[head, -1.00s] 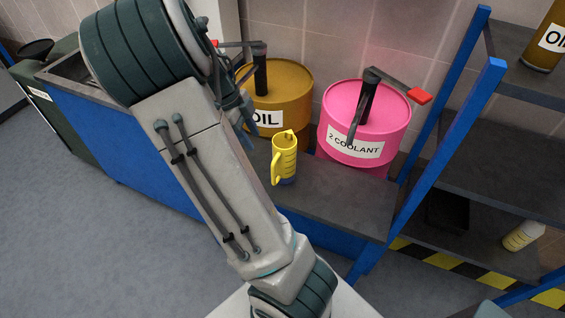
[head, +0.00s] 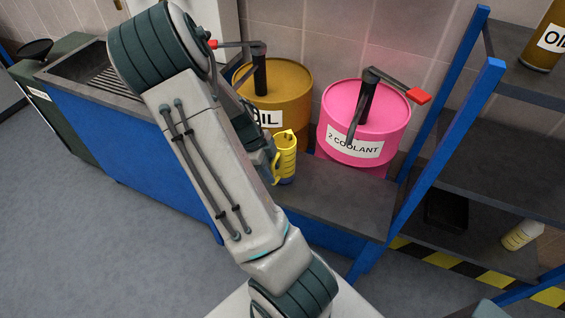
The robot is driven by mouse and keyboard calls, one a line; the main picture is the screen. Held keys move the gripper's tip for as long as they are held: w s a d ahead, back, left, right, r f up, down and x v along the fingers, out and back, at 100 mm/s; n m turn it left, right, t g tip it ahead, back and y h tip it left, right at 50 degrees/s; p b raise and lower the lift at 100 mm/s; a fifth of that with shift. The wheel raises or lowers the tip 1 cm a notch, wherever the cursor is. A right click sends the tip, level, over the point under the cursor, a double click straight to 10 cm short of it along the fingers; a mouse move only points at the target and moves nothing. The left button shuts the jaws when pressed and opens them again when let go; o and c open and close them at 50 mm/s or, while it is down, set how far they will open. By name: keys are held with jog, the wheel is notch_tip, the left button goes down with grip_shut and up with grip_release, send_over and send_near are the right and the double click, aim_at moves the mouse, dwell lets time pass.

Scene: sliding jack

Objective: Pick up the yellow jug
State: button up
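The yellow jug (head: 287,158) stands upright on the dark top of the low blue bench (head: 345,197), in front of the oil drum. Dark measuring marks show on its side and its spout faces up. My gripper (head: 268,148) is at the jug's left side, partly hidden behind my own arm. It overlaps the jug's left edge and hides part of its handle. I cannot tell whether it touches the jug, or whether its fingers are open or shut.
A brown oil drum (head: 284,88) with a hand pump stands close behind the jug. A pink coolant drum (head: 377,118) with a red-handled pump stands to its right. A blue-framed shelf (head: 425,155) bounds the right. The bench top right of the jug is clear.

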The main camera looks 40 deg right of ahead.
aim_at(272, 162)
grip_shut()
dwell(0.3)
jog(key=shift+r, duration=0.5)
notch_tip(272, 162, up, 3)
jog(key=shift+w+f, duration=0.1)
jog(key=s+r+p, duration=0.1)
jog(key=s+r, duration=0.6)
jog(key=s, duration=0.5)
